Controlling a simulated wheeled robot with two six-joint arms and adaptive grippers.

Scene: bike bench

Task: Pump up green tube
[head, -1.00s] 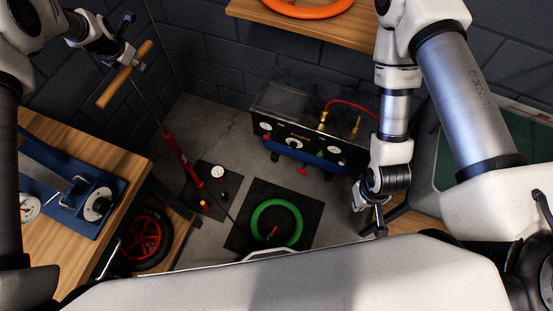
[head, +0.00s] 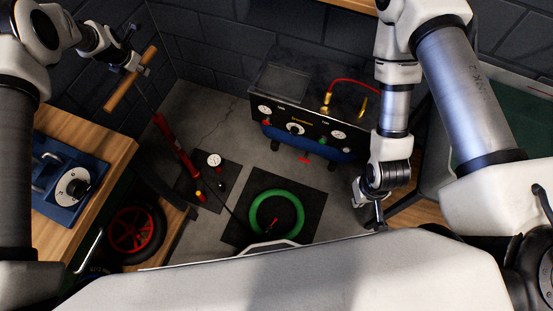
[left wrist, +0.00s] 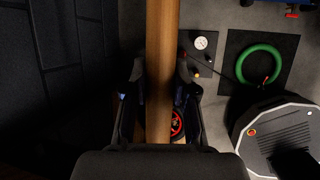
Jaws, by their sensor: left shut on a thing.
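The green tube (head: 251,217) lies on a dark square mat on the floor, with a small red-tipped fitting inside its ring. The floor pump has a red barrel (head: 176,147), a thin rod and a wooden T-handle (head: 130,80). My left gripper (head: 138,68) is shut on the wooden handle, which is raised well above the barrel. In the left wrist view the handle (left wrist: 162,60) runs between the two fingers, and the green tube (left wrist: 243,77) shows at the right. A dark hose runs from the pump base toward the tube. My right gripper (head: 374,214) hangs at the right, apart from the tube; its jaw state is unclear.
A black compressor panel (head: 310,128) with gauges and a red hose stands at the back. A wooden bench (head: 105,150) with a blue device is at the left, above a red-rimmed wheel (head: 135,232). A gauge (head: 214,160) stands on the pump's dark mat.

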